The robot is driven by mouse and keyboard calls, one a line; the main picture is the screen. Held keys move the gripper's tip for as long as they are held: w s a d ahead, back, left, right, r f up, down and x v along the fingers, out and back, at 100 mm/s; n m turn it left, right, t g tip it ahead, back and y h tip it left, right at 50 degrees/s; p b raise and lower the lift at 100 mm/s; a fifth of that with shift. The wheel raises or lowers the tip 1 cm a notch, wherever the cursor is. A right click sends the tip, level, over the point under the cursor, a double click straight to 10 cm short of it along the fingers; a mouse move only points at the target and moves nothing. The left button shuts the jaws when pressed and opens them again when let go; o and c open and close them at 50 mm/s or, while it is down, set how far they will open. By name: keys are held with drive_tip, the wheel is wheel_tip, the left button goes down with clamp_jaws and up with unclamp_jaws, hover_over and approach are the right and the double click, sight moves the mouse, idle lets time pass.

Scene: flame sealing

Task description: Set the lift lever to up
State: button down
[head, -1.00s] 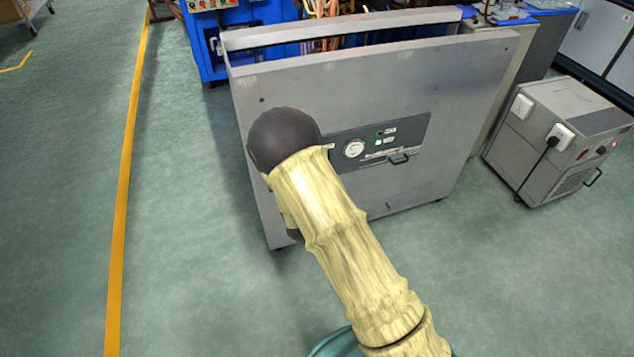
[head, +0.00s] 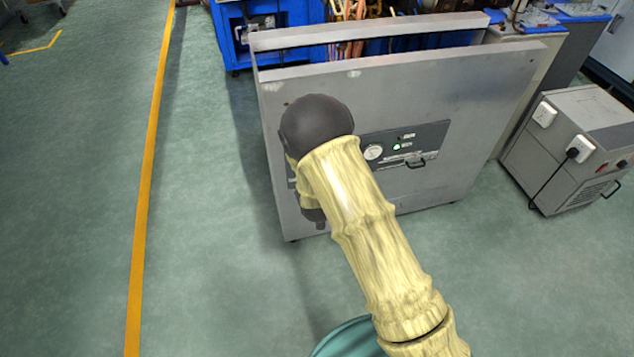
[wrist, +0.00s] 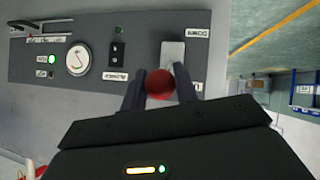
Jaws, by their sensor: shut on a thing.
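The lift lever's red ball knob (wrist: 160,85) is in the wrist view, between the two dark fingers of my gripper (wrist: 160,88). The gripper is shut on it. The knob stands before the lower end of a light grey slot plate (wrist: 172,55). A label (wrist: 197,33) by the plate's upper end in this picture is upside down and seems to read DOWN. The small label (wrist: 198,86) near the knob is unreadable. In the head view my arm hides the gripper and the lever. The lever's shaft is not clear.
The dark control panel (wrist: 85,50) also holds a round gauge (wrist: 78,59), a black switch (wrist: 116,52), a lit green lamp (wrist: 52,60) and a handle. It is on a grey cabinet (head: 480,120). A smaller grey unit (head: 570,150) stands right. Floor at left is clear.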

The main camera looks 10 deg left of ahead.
drive_tip(key=shift+w+r, duration=0.2)
drive_tip(key=shift+r, duration=0.05)
drive_tip(key=c, duration=1.1)
unclamp_jaws()
drive_tip(key=shift+s+f, duration=0.1)
drive_tip(key=shift+s, duration=0.1)
drive_tip(key=p+v, duration=0.2)
drive_tip(key=v, duration=1.5)
drive_tip(key=shift+s+d+p, duration=0.1)
drive_tip(key=shift+s+p, duration=0.05)
drive_tip(key=shift+p, duration=0.25)
